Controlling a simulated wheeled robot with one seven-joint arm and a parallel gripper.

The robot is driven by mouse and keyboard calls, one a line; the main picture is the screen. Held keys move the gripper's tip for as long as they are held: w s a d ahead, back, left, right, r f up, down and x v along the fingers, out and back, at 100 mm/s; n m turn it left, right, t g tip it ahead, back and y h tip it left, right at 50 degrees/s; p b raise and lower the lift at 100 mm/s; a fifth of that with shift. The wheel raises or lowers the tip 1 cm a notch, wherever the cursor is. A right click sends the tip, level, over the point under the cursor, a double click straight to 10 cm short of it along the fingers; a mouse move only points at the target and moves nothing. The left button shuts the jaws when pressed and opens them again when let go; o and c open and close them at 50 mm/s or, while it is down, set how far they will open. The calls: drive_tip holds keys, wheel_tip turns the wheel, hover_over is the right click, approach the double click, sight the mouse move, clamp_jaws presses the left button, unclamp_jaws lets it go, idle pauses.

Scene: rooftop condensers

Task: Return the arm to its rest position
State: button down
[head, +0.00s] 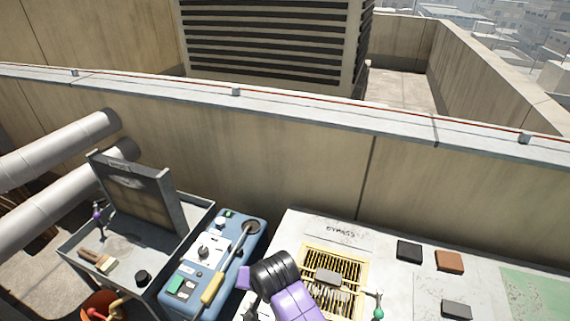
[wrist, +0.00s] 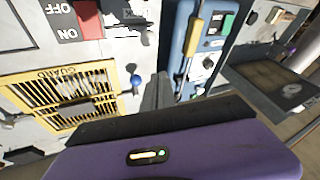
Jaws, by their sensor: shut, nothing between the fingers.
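My arm, purple with black joints (head: 275,271), reaches in from the bottom edge of the head view, over the left part of the pale condenser top. In the wrist view my gripper (wrist: 158,92) shows as grey fingers close together, with nothing between them. The fingers point between the yellow guard grille (wrist: 62,92) and the blue box (wrist: 212,38). In the head view I cannot make out the fingertips clearly.
The guard grille (head: 349,262) and a green-knobbed lever (head: 377,312) are beside my arm. Left stand the blue box (head: 236,240) with a yellow-handled mirror (head: 213,288) and a grey tray (head: 73,252). Black (head: 409,251) and brown (head: 449,261) blocks lie right. A parapet wall (head: 300,150) runs behind.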

drive_tip(key=s+d+r+t+b, duration=0.1)
drive_tip(key=s+d+r+t, duration=0.3)
drive_tip(key=s+d, duration=0.35)
drive_tip(key=s+d+r+n+t+h+b, duration=0.15)
drive_tip(key=s+d+r+t, duration=0.25)
drive_tip(key=s+d, duration=0.4)
drive_tip(key=s+d+r+m+t+y+b, duration=0.15)
drive_tip(key=s+d+r+t, duration=0.35)
drive_tip(key=s, duration=0.5)
drive_tip(key=s+d+g+h+b, duration=0.1)
drive_tip(key=s+d, duration=0.2)
drive_tip(key=s, duration=0.4)
drive_tip(key=s+d+f+n+g+h+b, duration=0.1)
drive_tip(key=s+d+g+h, duration=0.1)
drive_tip(key=s+d, duration=0.2)
drive_tip(key=s, duration=0.3)
drive_tip(key=shift+d+f, duration=0.2)
drive_tip(key=shift+f, duration=0.05)
drive_tip(key=shift+f, duration=0.1)
